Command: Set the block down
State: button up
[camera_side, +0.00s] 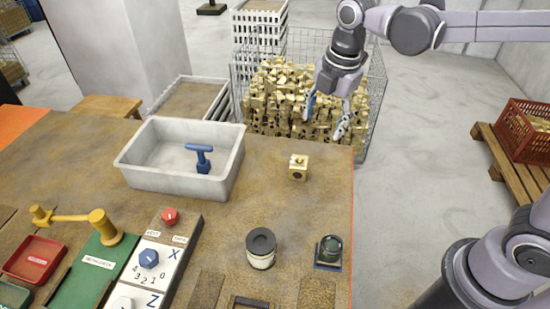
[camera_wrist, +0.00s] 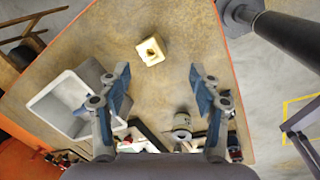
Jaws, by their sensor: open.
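The brass block (camera_side: 298,168) stands on the brown worktable, right of the white tub, with a dark round hole in its side. The wrist view also shows the block (camera_wrist: 151,50), beyond my fingertips and centred roughly between them, apart from both. My gripper (camera_side: 327,115) is open and empty. In the side view it hangs above and to the right of the block, in front of the wire cage. Its blue fingers (camera_wrist: 160,80) are spread wide in the wrist view.
A white tub (camera_side: 180,182) with a blue T-shaped tool (camera_side: 202,158) stands left of the block. A wire cage of brass blocks (camera_side: 290,95) stands behind the table. A dark-lidded jar (camera_side: 261,248) and a control panel (camera_side: 150,260) are nearer. The table around the block is clear.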

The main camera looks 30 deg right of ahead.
jog(key=s+d+f+m+t, duration=0.1)
jog(key=s+d+m, duration=0.3)
jog(key=m, duration=0.6)
jog(key=s+d+f+m+t, duration=0.1)
jog(key=s+d+m+t, duration=0.3)
jog(key=m, duration=0.6)
jog(key=shift+s+f+m+t, duration=0.3)
jog(key=shift+s+f+m, duration=0.1)
jog(key=shift+s, duration=0.85)
